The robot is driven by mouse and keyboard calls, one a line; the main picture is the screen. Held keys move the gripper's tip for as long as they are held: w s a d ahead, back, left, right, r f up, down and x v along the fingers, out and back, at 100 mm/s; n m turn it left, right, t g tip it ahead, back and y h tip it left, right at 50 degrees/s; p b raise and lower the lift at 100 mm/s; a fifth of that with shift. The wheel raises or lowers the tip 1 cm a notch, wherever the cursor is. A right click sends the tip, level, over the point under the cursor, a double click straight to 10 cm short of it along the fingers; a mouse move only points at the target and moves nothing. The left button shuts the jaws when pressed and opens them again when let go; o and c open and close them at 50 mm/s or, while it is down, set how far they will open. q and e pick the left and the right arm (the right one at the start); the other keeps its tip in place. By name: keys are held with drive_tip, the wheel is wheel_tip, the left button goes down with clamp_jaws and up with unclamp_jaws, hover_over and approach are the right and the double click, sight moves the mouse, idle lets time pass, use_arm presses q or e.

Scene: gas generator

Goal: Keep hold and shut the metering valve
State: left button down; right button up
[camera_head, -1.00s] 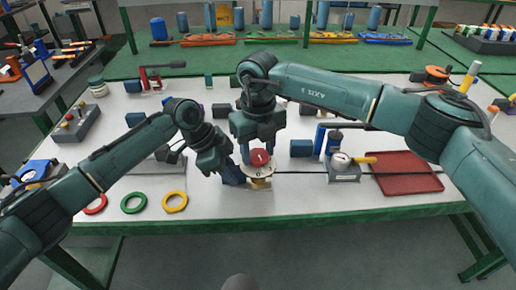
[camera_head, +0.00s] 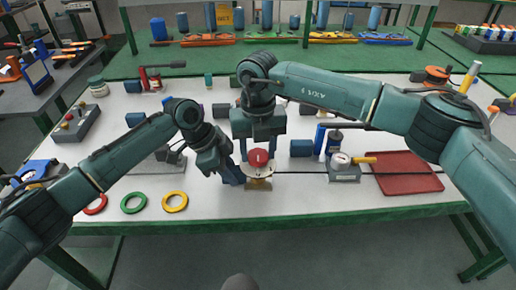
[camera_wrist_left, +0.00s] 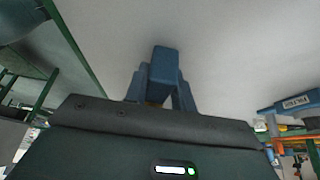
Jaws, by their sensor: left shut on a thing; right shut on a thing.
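The metering valve has a red knob (camera_head: 258,158) with a white mark, above a pale round dial plate (camera_head: 258,172) on a tan body (camera_head: 258,184). My right gripper (camera_head: 259,155) points down from above and is shut on the red knob. My left gripper (camera_head: 240,179) comes in low from the left and is shut at the valve's body; its fingertips partly hide the body's left side. In the left wrist view the blue fingers (camera_wrist_left: 162,80) show close together, with a small bit of tan between them; what they grip is mostly hidden.
A gauge on a grey block (camera_head: 343,168) and a red tray (camera_head: 404,173) lie to the right. Red, green (camera_head: 134,203) and yellow rings (camera_head: 175,202) lie at the front left. Blue blocks (camera_head: 301,148) stand around the valve. The table's green front edge is close.

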drive_tip(key=o, duration=1)
